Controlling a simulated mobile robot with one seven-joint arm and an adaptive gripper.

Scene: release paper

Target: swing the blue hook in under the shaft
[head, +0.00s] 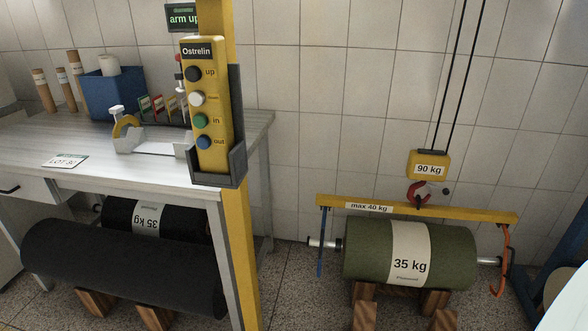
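The blue hook (321,258) hangs straight down from the left end of the yellow lifting beam (465,213), marked max 40 kg. It crosses the left stub of the metal shaft (331,244); whether it touches the shaft I cannot tell. The shaft runs through a green roll (449,255) labelled 35 kg. An orange hook (505,250) hangs at the beam's right end, beside the right shaft end (489,262), its tip curving in below shaft height. My gripper is not in view.
The roll rests on wooden blocks (365,312). The beam hangs from a yellow 90 kg hoist block (429,164) on two cables. An up/down/in/out pendant (207,105) sits on a yellow post. A workbench (255,125) with dark rolls (120,268) beneath stands left.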

